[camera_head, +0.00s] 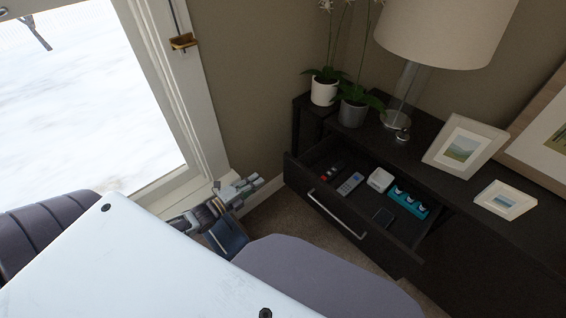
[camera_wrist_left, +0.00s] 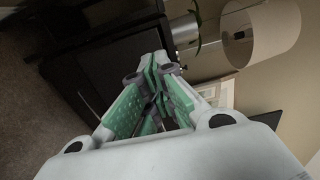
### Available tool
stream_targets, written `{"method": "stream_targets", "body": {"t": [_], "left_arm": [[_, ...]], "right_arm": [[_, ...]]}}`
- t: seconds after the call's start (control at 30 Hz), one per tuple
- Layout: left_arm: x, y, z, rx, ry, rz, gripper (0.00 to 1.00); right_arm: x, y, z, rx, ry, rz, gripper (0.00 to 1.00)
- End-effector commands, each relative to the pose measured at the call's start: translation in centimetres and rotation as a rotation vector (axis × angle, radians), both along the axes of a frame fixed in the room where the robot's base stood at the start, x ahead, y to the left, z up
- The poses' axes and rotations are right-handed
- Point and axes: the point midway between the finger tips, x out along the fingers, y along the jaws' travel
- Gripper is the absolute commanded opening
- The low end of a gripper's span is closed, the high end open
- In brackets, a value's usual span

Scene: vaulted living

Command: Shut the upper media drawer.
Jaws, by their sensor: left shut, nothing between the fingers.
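The upper media drawer (camera_head: 395,253) is pulled open from the dark cabinet (camera_head: 460,190). A silver bar handle (camera_head: 337,214) runs along its front. Inside lie a grey remote (camera_head: 350,184), a dark red-marked item, a white box (camera_head: 380,180), a teal holder (camera_head: 408,201) and a small dark flat item (camera_head: 383,216). My left gripper (camera_head: 250,184) is shut and empty, left of the drawer front and apart from it. In the left wrist view its fingers (camera_wrist_left: 158,85) are together, with the dark cabinet (camera_wrist_left: 95,60) beyond them. My right gripper is in neither view.
Carpet (camera_head: 268,222) is free between my left gripper and the drawer.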

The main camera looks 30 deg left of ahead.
Motion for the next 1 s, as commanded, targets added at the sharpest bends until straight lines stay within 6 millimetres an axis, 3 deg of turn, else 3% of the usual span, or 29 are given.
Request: {"method": "stream_targets", "body": {"t": [1.0], "left_arm": [[6.7,-2.4,0.0,-0.001,-0.001,0.0,0.0]], "right_arm": [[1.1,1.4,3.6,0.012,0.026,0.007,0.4]]}}
